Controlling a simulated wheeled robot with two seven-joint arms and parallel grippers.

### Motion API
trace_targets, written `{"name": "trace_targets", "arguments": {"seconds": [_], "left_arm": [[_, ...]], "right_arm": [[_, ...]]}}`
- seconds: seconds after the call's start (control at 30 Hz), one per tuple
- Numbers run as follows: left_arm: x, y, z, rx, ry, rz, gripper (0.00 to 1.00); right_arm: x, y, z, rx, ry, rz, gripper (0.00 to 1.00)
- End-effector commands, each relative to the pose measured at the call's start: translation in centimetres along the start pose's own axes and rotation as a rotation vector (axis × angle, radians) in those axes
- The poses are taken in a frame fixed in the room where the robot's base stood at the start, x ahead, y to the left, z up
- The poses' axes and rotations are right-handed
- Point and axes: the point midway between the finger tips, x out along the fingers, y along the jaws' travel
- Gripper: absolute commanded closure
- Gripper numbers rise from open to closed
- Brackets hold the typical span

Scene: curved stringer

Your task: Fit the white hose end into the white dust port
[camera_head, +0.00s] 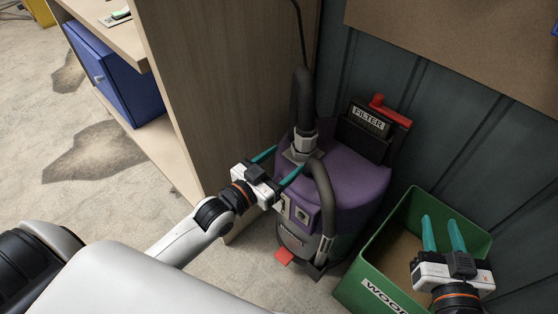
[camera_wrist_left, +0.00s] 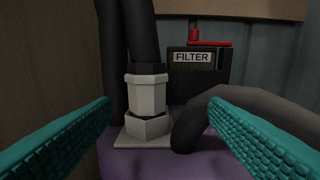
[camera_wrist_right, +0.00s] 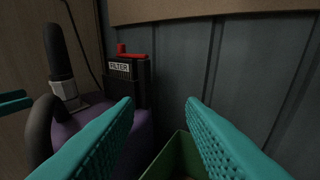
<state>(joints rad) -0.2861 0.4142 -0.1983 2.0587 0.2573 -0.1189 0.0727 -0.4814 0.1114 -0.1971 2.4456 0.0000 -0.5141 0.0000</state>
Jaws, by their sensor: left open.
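The white hose end (camera_head: 305,143), on a dark hose, stands upright at the white dust port (camera_head: 297,156) on top of the purple vacuum (camera_head: 352,186). In the left wrist view, the hose end (camera_wrist_left: 147,93) is directly above the hex-shaped port (camera_wrist_left: 144,130), with a dark band between them. I cannot tell how deep it sits. My left gripper (camera_head: 288,158) is open in front of the port, fingers spread to either side and not touching the hose end. My right gripper (camera_head: 440,219) is open and empty above the green bin.
A second dark hose (camera_head: 325,192) curves down the vacuum's front. A black filter box (camera_head: 366,122) with a red handle (camera_head: 390,110) stands behind. The green bin (camera_head: 368,280) is at right. A wooden panel (camera_head: 215,90) stands close on the left, with a blue cabinet (camera_head: 113,75) beyond.

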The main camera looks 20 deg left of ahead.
Motion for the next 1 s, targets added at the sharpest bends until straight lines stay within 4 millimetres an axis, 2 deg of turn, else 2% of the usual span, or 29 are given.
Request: {"name": "trace_targets", "arguments": {"seconds": [0.03, 0.13, 0.23, 0.37, 0.87, 0.97, 1.0], "left_arm": [[-0.8, -2.0, 0.9, -0.014, 0.008, 0.004, 0.31], [-2.5, -4.7, 3.0, -0.015, 0.047, 0.038, 0.31], [-4.1, -5.7, 4.8, -0.010, 0.084, 0.086, 0.31], [-5.2, -5.9, 5.9, -0.006, 0.113, 0.123, 0.31], [-5.3, -5.9, 5.8, -0.003, 0.120, 0.123, 0.31], [-5.6, -5.8, 4.5, -0.007, 0.186, 0.127, 0.31], [-6.0, -5.7, 3.5, -0.009, 0.239, 0.130, 0.31]], "right_arm": [[0.0, 0.0, 0.0, 0.000, 0.003, 0.000, 0.64], [0.0, 0.0, -0.1, 0.000, 0.003, 0.000, 0.64], [0.0, 0.0, -0.1, 0.000, 0.002, 0.000, 0.64], [0.0, 0.0, -0.1, 0.000, 0.002, 0.000, 0.64], [0.0, 0.0, -0.1, 0.000, 0.004, 0.001, 0.64], [-0.2, -0.1, -1.4, 0.000, 0.070, -0.003, 0.64], [-0.4, -0.3, -2.5, -0.001, 0.124, -0.007, 0.64]]}}
